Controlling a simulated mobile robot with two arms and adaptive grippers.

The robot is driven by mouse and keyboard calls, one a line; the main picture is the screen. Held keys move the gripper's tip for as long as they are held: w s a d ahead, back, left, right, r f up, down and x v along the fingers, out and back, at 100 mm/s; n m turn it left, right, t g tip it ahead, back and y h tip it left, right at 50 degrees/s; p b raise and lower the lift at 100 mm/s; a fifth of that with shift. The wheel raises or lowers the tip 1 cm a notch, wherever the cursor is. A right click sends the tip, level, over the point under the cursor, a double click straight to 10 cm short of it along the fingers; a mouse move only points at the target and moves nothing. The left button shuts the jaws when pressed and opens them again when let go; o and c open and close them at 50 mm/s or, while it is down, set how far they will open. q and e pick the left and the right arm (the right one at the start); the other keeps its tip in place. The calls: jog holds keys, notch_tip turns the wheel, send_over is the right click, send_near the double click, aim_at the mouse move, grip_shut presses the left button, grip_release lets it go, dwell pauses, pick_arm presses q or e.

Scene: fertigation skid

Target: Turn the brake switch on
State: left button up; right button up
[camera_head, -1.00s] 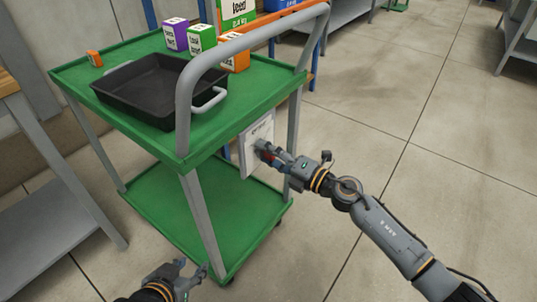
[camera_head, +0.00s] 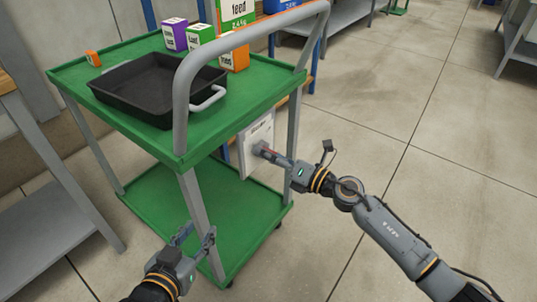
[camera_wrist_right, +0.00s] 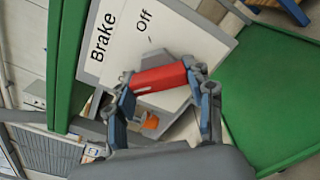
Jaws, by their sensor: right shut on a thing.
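The brake switch panel (camera_head: 257,131) is a white plate on the side of the green cart, under its push handle. In the right wrist view the panel (camera_wrist_right: 196,45) reads "Brake" and "Off". A red switch handle (camera_wrist_right: 160,77) lies in front of it, with "Off" printed just above. My right gripper (camera_wrist_right: 161,82) is shut on the red handle, one finger at each end. In the head view my right gripper (camera_head: 264,152) reaches the panel and mostly hides the handle. My left gripper (camera_head: 194,238) is open and empty, near the cart's front leg.
The green cart (camera_head: 70,75) carries a black tray (camera_head: 122,106), several small boxes and a small orange block (camera_head: 93,58) on top. Its grey push handle (camera_head: 183,95) rises above the panel. A grey shelf stands at left.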

jog(key=shift+f, duration=0.1)
jog(key=o, duration=1.2)
jog(key=v, duration=1.2)
